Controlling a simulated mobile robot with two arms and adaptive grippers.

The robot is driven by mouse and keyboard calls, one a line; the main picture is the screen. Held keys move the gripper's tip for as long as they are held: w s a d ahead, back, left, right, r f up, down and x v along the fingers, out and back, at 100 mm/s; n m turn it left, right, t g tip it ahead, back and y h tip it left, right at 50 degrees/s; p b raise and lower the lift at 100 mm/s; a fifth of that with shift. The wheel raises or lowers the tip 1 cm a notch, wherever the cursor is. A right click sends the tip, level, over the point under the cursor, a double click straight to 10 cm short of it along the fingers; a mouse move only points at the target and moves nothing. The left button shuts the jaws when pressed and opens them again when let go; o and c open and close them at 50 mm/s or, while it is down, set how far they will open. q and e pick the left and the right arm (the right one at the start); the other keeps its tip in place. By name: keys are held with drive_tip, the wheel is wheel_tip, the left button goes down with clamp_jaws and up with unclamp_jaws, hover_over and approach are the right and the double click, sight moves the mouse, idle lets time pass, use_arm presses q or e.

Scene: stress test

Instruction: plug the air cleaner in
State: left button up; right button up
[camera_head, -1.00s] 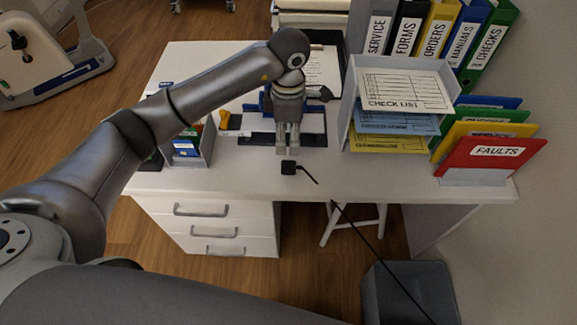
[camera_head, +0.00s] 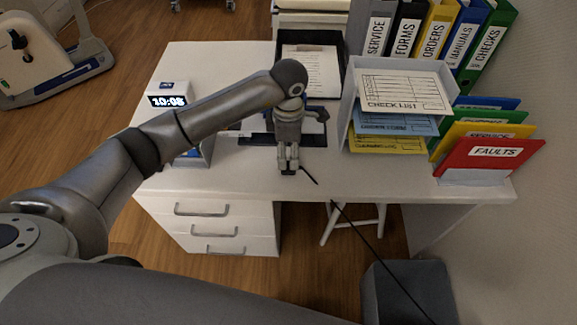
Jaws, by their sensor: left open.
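My left gripper (camera_head: 288,168) points down over the front edge area of the white desk (camera_head: 235,185). It is open, with its fingers at the small black plug (camera_head: 288,172), which is mostly hidden by the fingertips. I cannot tell whether the fingers touch it. A black cord (camera_head: 360,232) shows right of the gripper and runs past the desk edge, down to the lower right. The grey box-shaped unit (camera_head: 408,292) on the floor stands near the cord; whether it is the air cleaner I cannot tell. No socket is clearly visible. My right gripper is not in view.
A paper tray (camera_head: 350,105) and a red FAULTS folder (camera_head: 488,158) stand on the desk to the right. Binders (camera_head: 440,30) stand behind. A digital clock (camera_head: 168,100) is at the left. A stool (camera_head: 352,222) is below the desk.

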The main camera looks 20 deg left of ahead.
sight(288, 168)
use_arm(q)
drive_tip(key=f, duration=0.1)
drive_tip(key=f+p, duration=0.1)
drive_tip(key=f, duration=0.2)
drive_tip(key=shift+s+a+f+p, duration=0.1)
drive_tip(key=shift+s+a+p, duration=0.1)
drive_tip(key=shift+s+p, duration=0.1)
drive_tip(key=shift+w+f, duration=0.15)
drive_tip(key=shift+f, duration=0.35)
drive_tip(key=c, duration=1)
